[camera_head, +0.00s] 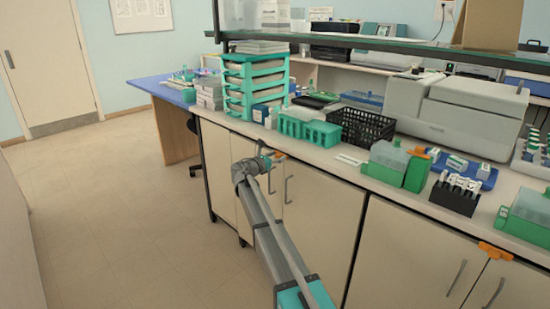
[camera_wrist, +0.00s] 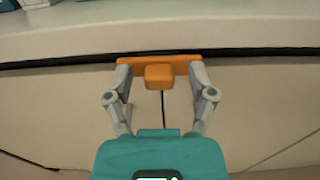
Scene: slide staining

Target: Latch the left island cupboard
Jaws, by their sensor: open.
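The left island cupboard (camera_head: 318,215) is under the worktop in the head view, with its two pale doors closed and grey upright handles. Its orange latch (camera_wrist: 160,76) sits just under the worktop edge in the wrist view. The latch is a level bar with a square knob at its middle, above the seam between the doors. My gripper (camera_wrist: 159,80) is open, with one finger on each side of the knob. I cannot tell whether the fingers touch the latch. In the head view my gripper (camera_head: 268,157) is at the top of the doors and mostly hides this latch.
A second cupboard (camera_head: 410,255) with its own orange latch (camera_head: 495,251) is at the right. The worktop above holds a green rack (camera_head: 300,130), a black basket (camera_head: 364,128) and a grey machine (camera_head: 465,115). The floor (camera_head: 110,210) at the left is clear.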

